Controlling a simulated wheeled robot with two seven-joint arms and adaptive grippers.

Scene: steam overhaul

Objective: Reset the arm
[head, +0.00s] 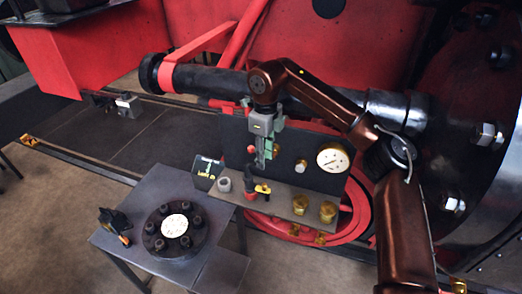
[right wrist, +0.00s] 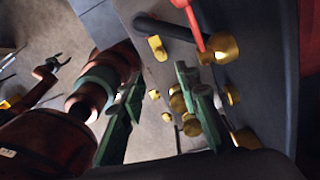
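My right gripper (head: 264,161) hangs from the bronze right arm in front of the dark upright panel (head: 232,136), pointing down above the grey shelf. In the right wrist view its two green fingers (right wrist: 165,112) stand apart, with nothing visible held between them. Brass fittings (right wrist: 180,103) show behind and between the fingers there. A brass piece with a red lever (right wrist: 190,18) is beyond the fingertips.
A pressure gauge (head: 333,158) and brass cups (head: 300,205) are right of the gripper. A red-and-black tool (head: 250,180) stands close below it. A small table (head: 158,192) holds a bolted flange (head: 173,232) and a black-and-orange tool (head: 115,222). Red machinery lies behind.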

